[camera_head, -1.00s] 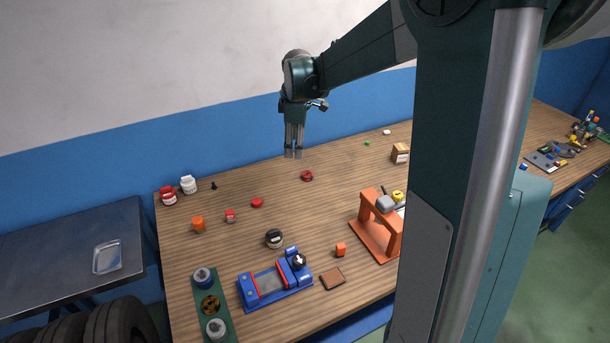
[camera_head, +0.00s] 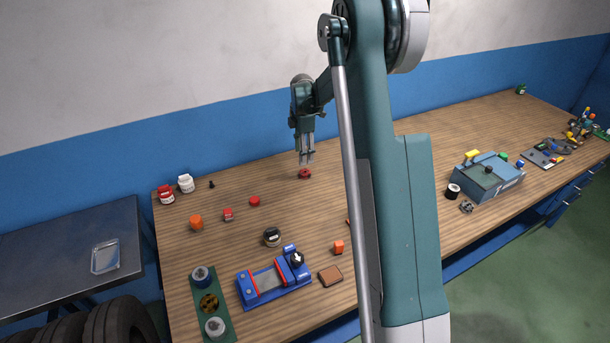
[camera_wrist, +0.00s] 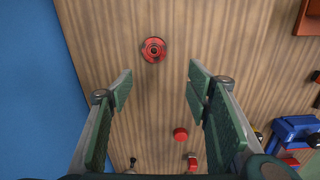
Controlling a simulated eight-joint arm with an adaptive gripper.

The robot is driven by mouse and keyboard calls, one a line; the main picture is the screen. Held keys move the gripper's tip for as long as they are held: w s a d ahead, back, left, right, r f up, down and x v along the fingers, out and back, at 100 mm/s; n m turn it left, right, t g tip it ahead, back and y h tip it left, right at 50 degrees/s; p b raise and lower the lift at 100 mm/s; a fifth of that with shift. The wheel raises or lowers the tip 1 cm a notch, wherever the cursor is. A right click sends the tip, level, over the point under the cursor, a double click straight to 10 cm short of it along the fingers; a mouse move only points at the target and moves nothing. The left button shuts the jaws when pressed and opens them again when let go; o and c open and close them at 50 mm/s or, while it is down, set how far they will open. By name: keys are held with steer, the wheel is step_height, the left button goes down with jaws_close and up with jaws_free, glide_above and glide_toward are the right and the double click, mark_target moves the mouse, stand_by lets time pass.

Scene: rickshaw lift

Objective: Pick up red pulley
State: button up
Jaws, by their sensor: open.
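The red pulley (camera_head: 304,174) lies flat on the wooden table, near its back edge. It is a small red disc with a dark centre, and it also shows in the wrist view (camera_wrist: 153,50), beyond the fingertips and roughly between their lines. My gripper (camera_head: 306,160) points down above the table, close to the pulley in the head view. In the wrist view my gripper (camera_wrist: 158,78) is open, with its two green-padded fingers wide apart and nothing between them. The pulley is not touched in the wrist view.
A plain red disc (camera_head: 255,201), a small red item (camera_head: 228,214) and an orange piece (camera_head: 196,222) lie left of the pulley. A blue vise-like device (camera_head: 274,280) stands nearer the front. The blue wall (camera_wrist: 28,80) is close behind. The wood around the pulley is clear.

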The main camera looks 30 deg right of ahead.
steer(key=n, duration=0.1)
glide_above(305, 172)
step_height(305, 172, down, 4)
steer(key=shift+f, duration=0.1)
steer(key=shift+f, duration=1.25)
steer(key=shift+f, duration=2.6)
steer(key=c, duration=1)
